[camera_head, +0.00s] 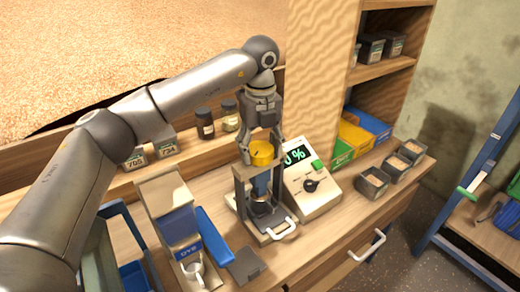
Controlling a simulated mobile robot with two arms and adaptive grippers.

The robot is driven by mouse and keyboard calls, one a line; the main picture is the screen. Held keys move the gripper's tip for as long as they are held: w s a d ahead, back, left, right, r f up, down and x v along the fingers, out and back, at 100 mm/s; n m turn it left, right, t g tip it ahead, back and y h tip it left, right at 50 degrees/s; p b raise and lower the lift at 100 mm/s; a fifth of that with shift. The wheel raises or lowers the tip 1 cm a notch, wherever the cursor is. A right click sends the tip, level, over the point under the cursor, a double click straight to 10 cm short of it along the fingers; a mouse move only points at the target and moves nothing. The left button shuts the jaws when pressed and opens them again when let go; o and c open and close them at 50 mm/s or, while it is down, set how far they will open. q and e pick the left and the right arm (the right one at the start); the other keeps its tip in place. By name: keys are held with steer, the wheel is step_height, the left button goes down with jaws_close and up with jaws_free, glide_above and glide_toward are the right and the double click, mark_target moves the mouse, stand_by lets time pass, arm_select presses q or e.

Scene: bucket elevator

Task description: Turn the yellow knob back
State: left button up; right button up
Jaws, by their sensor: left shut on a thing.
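The yellow knob (262,155) sits on top of a dark press-like frame (241,193) on the wooden bench. My left gripper (261,148) comes down from above, with its fingers on either side of the knob, shut on it. The knob's turn angle cannot be read. Below the knob, inside the frame, are a blue part and a dark cup-like part (262,207). My right gripper is not in view.
A meter with a green "0 %" display and black dial (311,186) stands just right of the frame. Left are a grey dispenser (168,214) and a blue block (215,235). Small grey bins (373,183) stand at right. A blue rack (468,183) stands further right.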

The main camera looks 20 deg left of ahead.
mark_target(260, 149)
arm_select(q)
steer(key=n, duration=0.3)
steer(key=n+b, duration=0.1)
steer(key=n, duration=0.2)
steer(key=shift+w+r+n, duration=0.15)
steer(key=shift+n, duration=0.15)
steer(key=n+b, duration=0.1)
steer(key=n, duration=0.3)
steer(key=shift+n, duration=0.3)
steer(key=o, duration=1)
step_height(260, 149, up, 12)
steer(key=shift+f, duration=0.1)
stand_by(0.5)
